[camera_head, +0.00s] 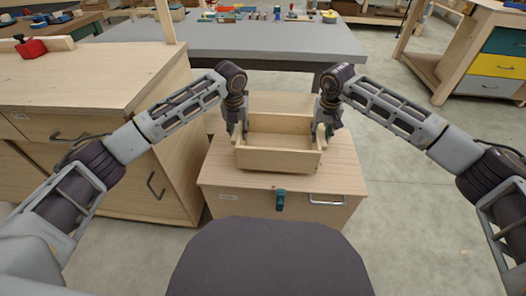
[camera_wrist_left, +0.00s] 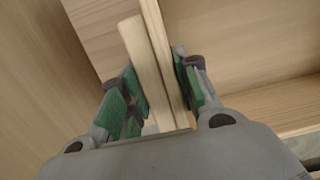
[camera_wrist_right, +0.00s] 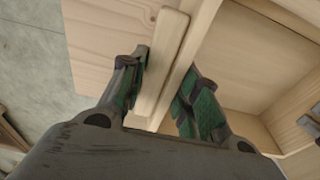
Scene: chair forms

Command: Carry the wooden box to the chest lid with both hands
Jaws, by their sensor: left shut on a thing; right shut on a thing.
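The wooden box (camera_head: 277,160) is a light, open-topped box, and it looks empty inside. It is at the wooden chest's lid (camera_head: 340,172); I cannot tell whether it rests on the lid or hangs just above it. My left gripper (camera_head: 238,134) is shut on the box's left side, with green pads around the wall and handle strip (camera_wrist_left: 158,70). My right gripper (camera_head: 322,132) is shut on the right side, its pads around the other handle strip (camera_wrist_right: 165,65). The box looks about level. Its underside is hidden.
The chest has a teal latch (camera_head: 280,199) and a metal handle (camera_head: 327,199) in front. A wooden cabinet (camera_head: 90,85) stands close on the left. A grey table (camera_head: 270,40) with tools is behind. Open floor (camera_head: 400,150) lies to the right.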

